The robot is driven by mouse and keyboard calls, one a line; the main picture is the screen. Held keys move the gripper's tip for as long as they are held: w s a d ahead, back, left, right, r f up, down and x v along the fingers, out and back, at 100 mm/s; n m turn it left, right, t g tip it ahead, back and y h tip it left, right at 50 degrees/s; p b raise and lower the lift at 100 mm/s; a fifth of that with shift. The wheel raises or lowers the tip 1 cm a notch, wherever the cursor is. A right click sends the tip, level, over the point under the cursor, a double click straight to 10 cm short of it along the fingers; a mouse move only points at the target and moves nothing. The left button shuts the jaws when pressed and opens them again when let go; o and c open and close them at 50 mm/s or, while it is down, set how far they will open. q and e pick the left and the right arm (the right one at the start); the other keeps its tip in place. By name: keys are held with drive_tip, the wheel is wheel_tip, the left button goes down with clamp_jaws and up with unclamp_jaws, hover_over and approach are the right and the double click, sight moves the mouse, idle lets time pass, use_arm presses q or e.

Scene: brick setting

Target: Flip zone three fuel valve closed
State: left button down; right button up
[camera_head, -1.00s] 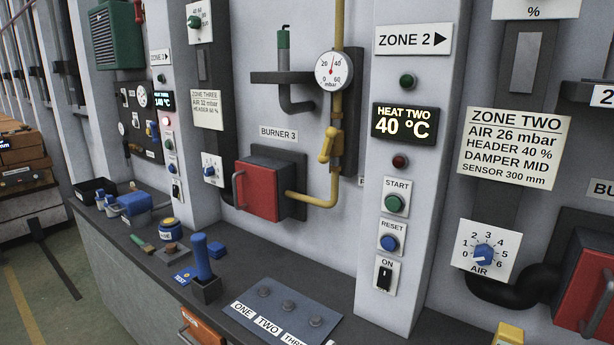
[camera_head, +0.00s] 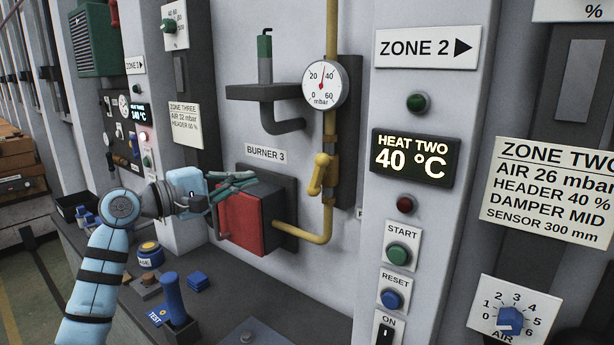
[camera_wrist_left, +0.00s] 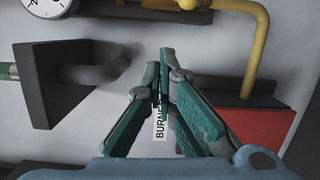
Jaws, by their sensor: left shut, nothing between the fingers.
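The zone three fuel valve is a yellow lever (camera_head: 318,175) on the yellow gas pipe (camera_head: 328,215), right of the BURNER 3 label. The lever stands close to upright, roughly along the pipe. My left gripper (camera_head: 250,180) is shut and empty, in front of the red burner box (camera_head: 240,222), left of the lever and apart from it. In the left wrist view the teal fingers (camera_wrist_left: 166,58) meet before the burner label (camera_wrist_left: 158,128), and the yellow pipe (camera_wrist_left: 258,50) bends at upper right. My right gripper is in neither view.
A round pressure gauge (camera_head: 324,83) sits above the lever. A dark bracket with a bent pipe (camera_head: 265,92) juts out at upper left of it. The ZONE 2 pillar (camera_head: 410,240) stands to the right. A blue-handled TEST switch (camera_head: 173,300) rises from the bench below.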

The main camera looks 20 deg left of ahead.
sight(318, 176)
use_arm(q)
drive_tip(key=w+d+r+p, duration=0.2)
drive_tip(key=w+d, duration=0.4)
drive_tip(key=d, duration=0.3)
drive_tip(key=shift+d+r+p, duration=0.2)
drive_tip(key=shift+r+p, duration=0.15)
drive_tip(key=shift+p, duration=0.5)
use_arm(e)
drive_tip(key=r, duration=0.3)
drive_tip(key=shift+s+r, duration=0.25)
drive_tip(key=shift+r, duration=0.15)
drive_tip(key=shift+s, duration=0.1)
